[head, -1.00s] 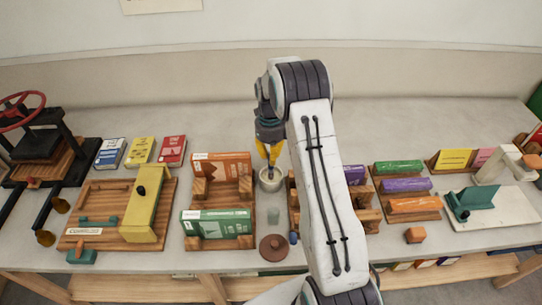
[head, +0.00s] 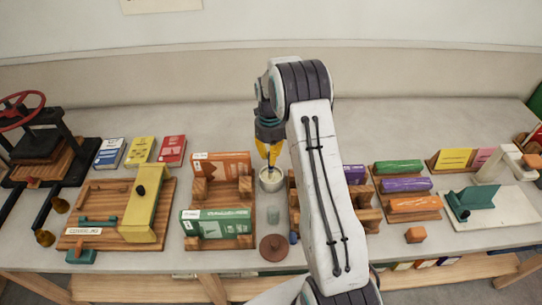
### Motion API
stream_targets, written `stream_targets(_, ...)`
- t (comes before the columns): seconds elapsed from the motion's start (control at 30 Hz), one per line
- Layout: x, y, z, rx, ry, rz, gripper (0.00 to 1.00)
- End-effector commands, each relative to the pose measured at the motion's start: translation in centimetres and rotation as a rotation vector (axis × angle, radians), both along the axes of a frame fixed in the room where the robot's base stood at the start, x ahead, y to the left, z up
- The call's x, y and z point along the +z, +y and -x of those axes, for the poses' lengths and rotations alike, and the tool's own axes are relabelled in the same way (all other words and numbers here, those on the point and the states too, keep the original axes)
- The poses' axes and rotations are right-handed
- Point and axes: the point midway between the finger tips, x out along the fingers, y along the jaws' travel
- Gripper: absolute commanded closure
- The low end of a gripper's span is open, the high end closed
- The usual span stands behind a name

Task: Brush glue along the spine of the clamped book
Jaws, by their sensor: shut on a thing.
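My gripper (head: 268,152), with yellow fingers, points down above the white pot (head: 262,186) in the middle of the table. It is shut on a thin dark brush (head: 271,168), whose lower end reaches into the pot. The brush tip and the pot's contents are too small to make out. An orange book (head: 235,160) and a green book (head: 215,216) stand between wooden blocks left of the pot. A purple book (head: 354,174) stands in a wooden holder to the right, partly hidden by my arm. I cannot tell which book is the clamped one.
A brown round lid (head: 274,248), a small grey-green cup (head: 273,215) and a blue item (head: 294,238) sit in front of the pot. A yellow-barred board (head: 110,188) and a press (head: 40,150) are left. The table behind is clear.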

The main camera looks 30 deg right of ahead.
Motion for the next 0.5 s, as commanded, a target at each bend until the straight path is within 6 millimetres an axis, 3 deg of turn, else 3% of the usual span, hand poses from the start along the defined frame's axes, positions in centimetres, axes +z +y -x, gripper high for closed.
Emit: stream_targets(0.5,0.59,0.02,0.05,0.000,0.002,0.000,1.00)
